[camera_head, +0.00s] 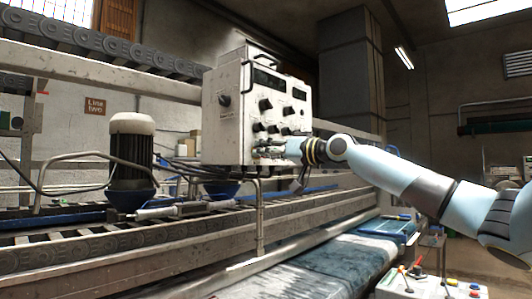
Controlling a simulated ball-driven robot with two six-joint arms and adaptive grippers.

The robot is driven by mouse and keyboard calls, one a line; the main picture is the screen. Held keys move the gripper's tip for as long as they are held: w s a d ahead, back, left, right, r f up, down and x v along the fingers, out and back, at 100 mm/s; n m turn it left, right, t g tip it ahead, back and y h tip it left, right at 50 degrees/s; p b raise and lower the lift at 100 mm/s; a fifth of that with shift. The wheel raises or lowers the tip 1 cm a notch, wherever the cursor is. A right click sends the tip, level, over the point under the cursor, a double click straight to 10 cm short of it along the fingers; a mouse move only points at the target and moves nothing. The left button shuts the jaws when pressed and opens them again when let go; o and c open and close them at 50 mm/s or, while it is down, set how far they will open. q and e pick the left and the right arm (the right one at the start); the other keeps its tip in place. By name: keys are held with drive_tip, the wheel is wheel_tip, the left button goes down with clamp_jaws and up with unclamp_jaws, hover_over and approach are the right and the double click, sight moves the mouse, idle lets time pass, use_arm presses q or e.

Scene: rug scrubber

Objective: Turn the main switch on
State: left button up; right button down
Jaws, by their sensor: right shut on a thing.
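A white control box (228,140) stands on a post over the conveyor. Its front face carries several black knobs (265,104) and dark display windows. A black rotary switch (224,99) with a small label below it sits on the box's left side; I cannot tell which control is the main switch. My right gripper (268,149) is at the lower part of the front face, shut on a small control there. The fingers hide that control, so its shape and setting are not clear. My left gripper is out of view.
A dark motor (131,160) with a pale cap stands left of the box. A metal rail (240,275) runs along the conveyor, beside a wet blue rug (335,262). A console (430,288) with levers and coloured buttons is at the lower right.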

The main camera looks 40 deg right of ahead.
drive_tip(key=shift+m+h+p, duration=0.4)
drive_tip(key=shift+m+p, duration=4.15)
drive_tip(key=shift+m, duration=1.65)
drive_tip(key=shift+t, duration=0.3)
